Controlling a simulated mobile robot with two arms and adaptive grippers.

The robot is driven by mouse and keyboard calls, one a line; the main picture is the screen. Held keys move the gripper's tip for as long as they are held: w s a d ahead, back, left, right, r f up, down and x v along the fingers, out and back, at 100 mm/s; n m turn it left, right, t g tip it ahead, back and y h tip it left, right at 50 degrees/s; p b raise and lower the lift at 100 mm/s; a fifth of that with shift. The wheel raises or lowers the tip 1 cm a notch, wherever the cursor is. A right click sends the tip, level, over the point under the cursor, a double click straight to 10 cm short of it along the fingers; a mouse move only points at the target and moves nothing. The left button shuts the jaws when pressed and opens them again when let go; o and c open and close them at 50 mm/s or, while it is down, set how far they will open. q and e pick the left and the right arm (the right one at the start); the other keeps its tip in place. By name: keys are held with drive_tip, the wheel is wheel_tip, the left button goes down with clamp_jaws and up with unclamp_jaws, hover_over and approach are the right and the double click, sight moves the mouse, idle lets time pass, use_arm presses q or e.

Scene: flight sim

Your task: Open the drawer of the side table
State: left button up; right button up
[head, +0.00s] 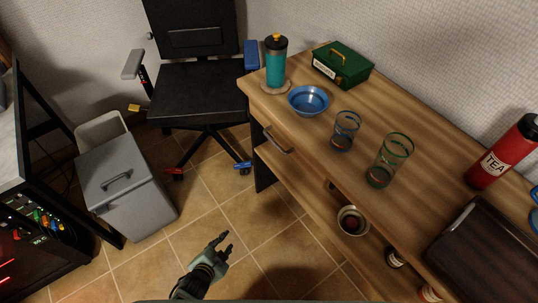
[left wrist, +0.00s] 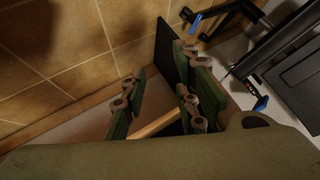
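The wooden side table (head: 360,160) stands along the wall at the right in the head view. Its drawer front is below the top's near edge and looks closed, with a curved metal handle (head: 277,141). My left gripper (head: 229,242) is over the tiled floor, in front of the table and well apart from the handle. Its fingers are spread and empty. In the left wrist view the fingers (left wrist: 160,92) also stand apart, and the handle cannot be made out. My right gripper is not in view.
A teal bottle (head: 275,65), blue bowl (head: 308,100), two glasses, green box (head: 343,65) and red tea flask (head: 502,155) stand on the tabletop. A black office chair (head: 197,90) and grey bin (head: 125,188) are at left. The floor before the table is clear.

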use_arm(q)
drive_tip(key=w+d+r+m+t+h+b, duration=0.3)
drive_tip(key=w+d+r+m+t+b, duration=0.25)
drive_tip(key=w+r, duration=0.7)
drive_tip(key=w+d+r+m+t+h+b, duration=0.1)
drive_tip(key=d+r+m+h, duration=0.25)
drive_tip(key=r, duration=0.35)
drive_tip(key=w+d+r+m+t+h+b, duration=0.1)
drive_tip(key=w+d+r+m+h, duration=0.2)
drive_tip(key=r, duration=0.4)
drive_tip(key=w+d+r+m+y, duration=0.1)
drive_tip(key=w+d, duration=0.3)
drive_tip(key=w, duration=0.1)
drive_tip(key=shift+r, duration=0.25)
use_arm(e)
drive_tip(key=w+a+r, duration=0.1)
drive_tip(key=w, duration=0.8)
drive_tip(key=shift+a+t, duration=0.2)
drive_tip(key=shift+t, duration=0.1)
use_arm(q)
drive_tip(key=shift+w+y, duration=0.1)
drive_tip(key=shift+y, duration=0.15)
drive_tip(key=shift+c, duration=0.4)
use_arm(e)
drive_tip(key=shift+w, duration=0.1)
use_arm(q)
clamp_jaws()
